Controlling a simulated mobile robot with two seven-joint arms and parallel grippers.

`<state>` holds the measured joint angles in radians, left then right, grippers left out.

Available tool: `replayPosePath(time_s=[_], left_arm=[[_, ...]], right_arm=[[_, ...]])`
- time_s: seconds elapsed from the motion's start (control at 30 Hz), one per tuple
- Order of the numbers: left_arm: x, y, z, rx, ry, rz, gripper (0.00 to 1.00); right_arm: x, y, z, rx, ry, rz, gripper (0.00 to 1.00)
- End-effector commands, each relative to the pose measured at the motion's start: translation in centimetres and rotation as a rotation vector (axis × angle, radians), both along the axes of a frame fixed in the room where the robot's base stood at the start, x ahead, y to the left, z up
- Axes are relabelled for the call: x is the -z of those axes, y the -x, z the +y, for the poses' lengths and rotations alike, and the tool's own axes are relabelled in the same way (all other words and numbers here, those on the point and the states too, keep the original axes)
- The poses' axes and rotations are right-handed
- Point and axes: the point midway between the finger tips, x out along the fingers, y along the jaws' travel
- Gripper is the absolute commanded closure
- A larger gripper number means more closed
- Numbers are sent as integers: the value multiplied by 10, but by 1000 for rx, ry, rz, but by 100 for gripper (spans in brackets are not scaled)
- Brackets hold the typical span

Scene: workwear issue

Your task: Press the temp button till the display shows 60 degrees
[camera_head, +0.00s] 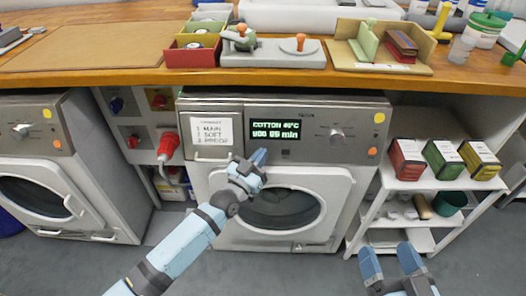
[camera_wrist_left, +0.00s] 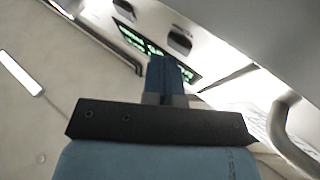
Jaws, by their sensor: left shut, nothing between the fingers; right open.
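The middle washing machine (camera_head: 350,115) has a dark display (camera_head: 276,130) with green text. Its top line reads COTTON and what looks like 40°C; the lower line, ending in min, is less clear. The display also shows in the left wrist view (camera_wrist_left: 128,38), partly covered by my fingers. My left gripper (camera_head: 259,156) is shut and empty, its tips just below the display's left part. I cannot tell whether they touch the panel. Small buttons are hard to make out below the display, and I cannot tell which is temp. My right gripper (camera_head: 388,262) is open and empty, low at the right.
A round knob (camera_head: 336,135) is right of the display, and a white label card (camera_head: 212,131) is left of it. A wooden worktop (camera_head: 120,76) with trays runs above. A white shelf (camera_head: 412,182) with boxes stands at the right. Another washer (camera_head: 40,160) is at the left.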

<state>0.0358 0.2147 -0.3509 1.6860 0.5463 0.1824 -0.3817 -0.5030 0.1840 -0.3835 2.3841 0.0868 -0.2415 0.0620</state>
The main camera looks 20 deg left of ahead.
Motion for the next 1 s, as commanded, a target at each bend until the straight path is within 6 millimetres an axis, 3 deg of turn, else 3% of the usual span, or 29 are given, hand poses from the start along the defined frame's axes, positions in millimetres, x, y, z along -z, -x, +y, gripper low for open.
replayPosePath(time_s=[1.0], left_arm=[[-2, -1, 0, 0, 1, 0, 100]], right_arm=[[-7, 0, 0, -1, 0, 1, 26]])
